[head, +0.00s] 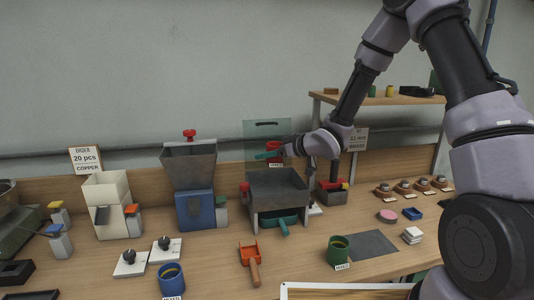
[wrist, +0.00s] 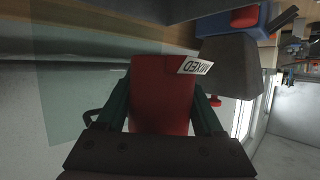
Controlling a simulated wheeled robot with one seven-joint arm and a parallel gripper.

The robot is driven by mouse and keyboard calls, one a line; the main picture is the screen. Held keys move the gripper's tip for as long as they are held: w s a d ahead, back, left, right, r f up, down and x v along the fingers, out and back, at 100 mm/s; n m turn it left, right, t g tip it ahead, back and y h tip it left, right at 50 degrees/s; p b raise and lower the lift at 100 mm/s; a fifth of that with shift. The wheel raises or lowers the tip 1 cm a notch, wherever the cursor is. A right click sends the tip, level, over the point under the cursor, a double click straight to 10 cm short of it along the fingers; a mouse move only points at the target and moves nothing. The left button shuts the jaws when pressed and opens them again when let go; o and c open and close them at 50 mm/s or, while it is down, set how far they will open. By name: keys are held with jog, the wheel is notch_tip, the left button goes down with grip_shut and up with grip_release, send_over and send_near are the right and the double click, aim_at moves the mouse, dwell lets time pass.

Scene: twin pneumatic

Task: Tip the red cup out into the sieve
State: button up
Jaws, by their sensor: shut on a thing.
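My gripper (head: 268,155) is shut on the red cup (head: 273,146), with its teal fingers around the cup's sides. The wrist view shows the red cup (wrist: 162,100) filling the space between the two fingers, with a white MIXED label near one end. In the head view the cup is held in the air above the back part of the sieve (head: 280,184), a grey square pan on a stand. The cup looks roughly upright there; its contents are hidden. The part of the sieve's pan that I see looks empty.
A clear greenish panel (head: 258,128) stands behind the cup. A grey hopper on a blue base (head: 194,208) is left of the sieve. A green cup (head: 338,250) and a blue cup (head: 171,278) stand in front.

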aim_at(268, 160)
jog(key=s+m, duration=0.1)
jog(key=a+f+m+g+y, duration=0.1)
jog(key=m, duration=0.1)
jog(key=s+m+g+y, duration=0.1)
jog(key=shift+s+a+f, duration=0.35)
jog(key=shift+a, duration=0.05)
jog(key=m+y, duration=0.2)
jog(key=m, duration=0.2)
jog(key=m+y, duration=0.1)
jog(key=m, duration=0.4)
jog(key=m+y, duration=0.2)
jog(key=m, duration=0.2)
jog(key=shift+w+d+r+m+g+y, duration=0.1)
jog(key=shift+w+d+m+g+y, duration=0.2)
jog(key=shift+w, duration=0.1)
dwell(1.6)
